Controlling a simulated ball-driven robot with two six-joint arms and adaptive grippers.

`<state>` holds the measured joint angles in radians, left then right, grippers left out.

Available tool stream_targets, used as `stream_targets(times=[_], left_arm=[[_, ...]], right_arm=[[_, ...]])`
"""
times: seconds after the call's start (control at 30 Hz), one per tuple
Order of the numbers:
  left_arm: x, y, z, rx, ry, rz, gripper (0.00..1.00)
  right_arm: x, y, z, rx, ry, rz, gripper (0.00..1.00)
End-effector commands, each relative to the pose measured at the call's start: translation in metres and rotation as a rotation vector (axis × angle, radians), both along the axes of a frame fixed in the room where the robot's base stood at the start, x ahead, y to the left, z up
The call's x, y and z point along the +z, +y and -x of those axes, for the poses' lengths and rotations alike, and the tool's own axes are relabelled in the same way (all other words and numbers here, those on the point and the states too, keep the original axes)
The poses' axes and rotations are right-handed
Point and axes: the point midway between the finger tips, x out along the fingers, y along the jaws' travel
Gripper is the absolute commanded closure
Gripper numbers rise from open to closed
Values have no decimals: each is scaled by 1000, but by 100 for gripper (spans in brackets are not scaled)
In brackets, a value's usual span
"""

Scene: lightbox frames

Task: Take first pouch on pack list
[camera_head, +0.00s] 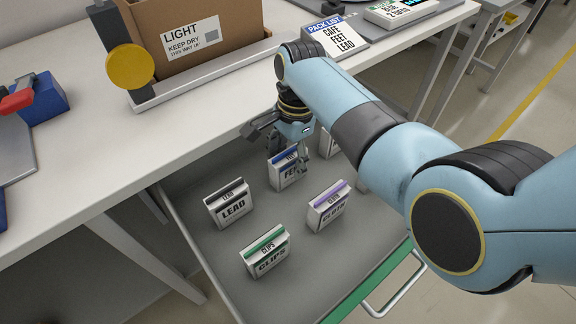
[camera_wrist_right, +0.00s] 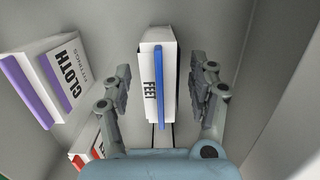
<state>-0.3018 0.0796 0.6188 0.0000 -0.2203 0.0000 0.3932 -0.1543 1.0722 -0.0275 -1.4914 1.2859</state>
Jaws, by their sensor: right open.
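The pack list (camera_head: 335,38) on the bench top reads what looks like CAPE, then FEET and LEAD. My right gripper (camera_head: 280,148) is open over the drawer at the FEET pouch (camera_head: 285,172), which is white with a blue top strip. In the right wrist view the FEET pouch (camera_wrist_right: 158,75) stands between the two spread fingers, with gaps on both sides. The LEAD pouch (camera_head: 231,206) has a dark strip, the CLIPS pouch (camera_head: 265,254) a green one, the CLOTH pouch (camera_head: 328,209) a purple one. Further pouches are partly hidden by my right arm. My left gripper is out of view.
The pouches stand in an open grey drawer (camera_head: 205,265) under the white bench (camera_head: 190,130). A cardboard box (camera_head: 205,30) stands in a tray on the bench. In the right wrist view a red-striped pouch (camera_wrist_right: 84,150) sits near the left finger. A drawer wall rises on the right.

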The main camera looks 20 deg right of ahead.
Motion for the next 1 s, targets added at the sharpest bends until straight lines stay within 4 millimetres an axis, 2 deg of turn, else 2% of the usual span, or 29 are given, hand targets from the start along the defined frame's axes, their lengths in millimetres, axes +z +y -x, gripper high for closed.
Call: stream_targets(times=[0.57,1.0], left_arm=[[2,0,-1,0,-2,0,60],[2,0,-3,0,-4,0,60]], right_arm=[[-4,0,0,0,0,0,40],[-4,0,0,0,0,0,98]])
